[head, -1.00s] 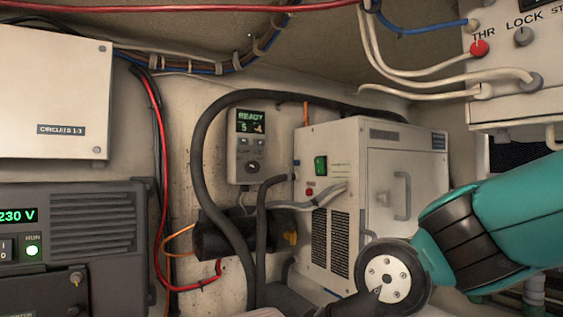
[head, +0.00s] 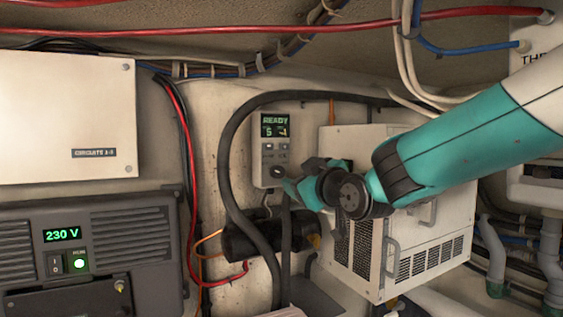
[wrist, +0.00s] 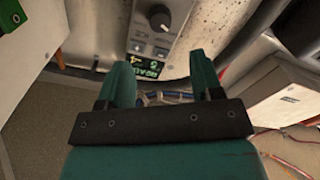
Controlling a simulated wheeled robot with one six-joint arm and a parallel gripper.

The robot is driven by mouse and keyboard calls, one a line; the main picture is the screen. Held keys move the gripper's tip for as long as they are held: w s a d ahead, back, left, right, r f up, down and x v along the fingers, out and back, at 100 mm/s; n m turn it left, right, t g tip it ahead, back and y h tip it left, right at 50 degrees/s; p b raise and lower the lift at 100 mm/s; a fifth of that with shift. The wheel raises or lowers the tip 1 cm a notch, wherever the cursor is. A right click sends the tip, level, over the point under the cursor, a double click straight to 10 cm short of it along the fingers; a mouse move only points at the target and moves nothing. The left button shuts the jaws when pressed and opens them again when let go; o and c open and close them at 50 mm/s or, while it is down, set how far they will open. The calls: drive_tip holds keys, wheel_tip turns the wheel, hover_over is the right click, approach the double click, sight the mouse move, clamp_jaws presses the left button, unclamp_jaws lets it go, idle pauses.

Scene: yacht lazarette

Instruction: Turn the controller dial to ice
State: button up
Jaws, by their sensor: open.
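The controller (head: 268,150) is a pale box on the back wall with a lit green display reading READY and 5. Its dark round dial (head: 277,172) is on the lower part, below small buttons. In the wrist view the controller appears upside down, with the dial (wrist: 160,18) near the top edge and the display (wrist: 146,70) below it. My gripper (head: 292,188) is just to the right of and below the dial in the head view. In the wrist view my gripper (wrist: 160,64) is open and empty, its fingers apart from the dial. The dial's setting is too small to read.
A white metal unit (head: 440,236) with handles and vents stands right of the controller. A thick black hose (head: 226,170) loops around the controller's left side. A grey 230 V inverter (head: 130,240) and a white circuits box (head: 60,110) are at left.

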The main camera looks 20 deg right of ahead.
sight(280, 172)
drive_tip(key=w+p, duration=0.1)
drive_tip(key=w, duration=0.1)
drive_tip(key=w+a+p, duration=0.1)
drive_tip(key=w, duration=0.2)
drive_tip(key=w+p, duration=0.2)
drive_tip(key=shift+w+a+r, duration=0.1)
drive_tip(key=shift+w+a, duration=0.2)
drive_tip(key=shift+w, duration=0.1)
drive_tip(key=shift+w+a+p, duration=0.1)
drive_tip(key=shift+w+p, duration=0.2)
drive_tip(key=shift+w, duration=0.25)
drive_tip(key=shift+f, duration=0.2)
drive_tip(key=c, duration=0.9)
